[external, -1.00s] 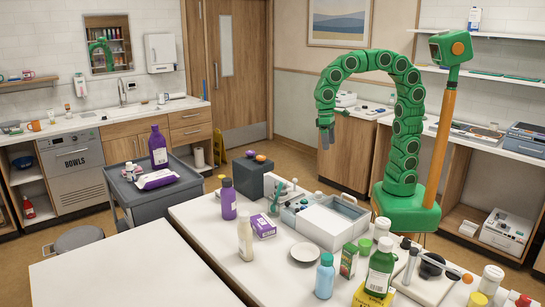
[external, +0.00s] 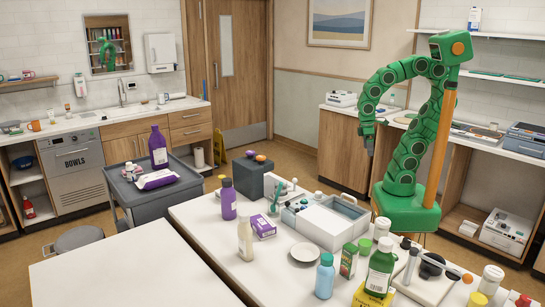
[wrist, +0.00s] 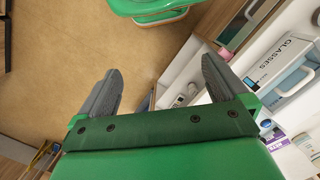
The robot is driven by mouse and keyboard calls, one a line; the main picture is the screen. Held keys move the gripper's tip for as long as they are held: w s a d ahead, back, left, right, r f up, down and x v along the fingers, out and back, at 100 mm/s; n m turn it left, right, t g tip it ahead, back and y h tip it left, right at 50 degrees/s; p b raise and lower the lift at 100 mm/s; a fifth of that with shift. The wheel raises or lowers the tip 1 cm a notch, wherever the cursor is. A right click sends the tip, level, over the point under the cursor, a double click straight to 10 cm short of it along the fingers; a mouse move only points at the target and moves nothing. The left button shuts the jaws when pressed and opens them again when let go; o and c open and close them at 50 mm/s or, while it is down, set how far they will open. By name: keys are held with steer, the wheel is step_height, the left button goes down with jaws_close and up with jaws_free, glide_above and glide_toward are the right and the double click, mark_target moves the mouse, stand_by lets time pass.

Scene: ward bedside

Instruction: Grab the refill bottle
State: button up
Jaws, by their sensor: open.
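No bottle has a readable "refill" label, so I cannot tell which one is the refill bottle. A large purple bottle with a white label (external: 158,148) stands on the grey cart at the left. My gripper (external: 369,147) hangs in the air beyond the table, away from all of these. In the wrist view my gripper (wrist: 160,68) is open, with nothing between its fingers.
A white open box (external: 335,222), a plate (external: 305,252) and a purple carton (external: 263,226) crowd the table (external: 195,226). The cart (external: 145,198) stands apart at the left. A bin labelled GLASSES (wrist: 285,68) shows at the right of the wrist view. The floor between is clear.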

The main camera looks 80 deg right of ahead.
steer(key=shift+s+d+f, duration=0.15)
steer(key=shift+s+f, duration=0.05)
steer(key=shift+s, duration=0.2)
steer(key=shift+s+d+f, duration=0.15)
steer(key=shift+s+f, duration=0.05)
steer(key=shift+s, duration=0.2)
steer(key=shift+c, duration=0.9)
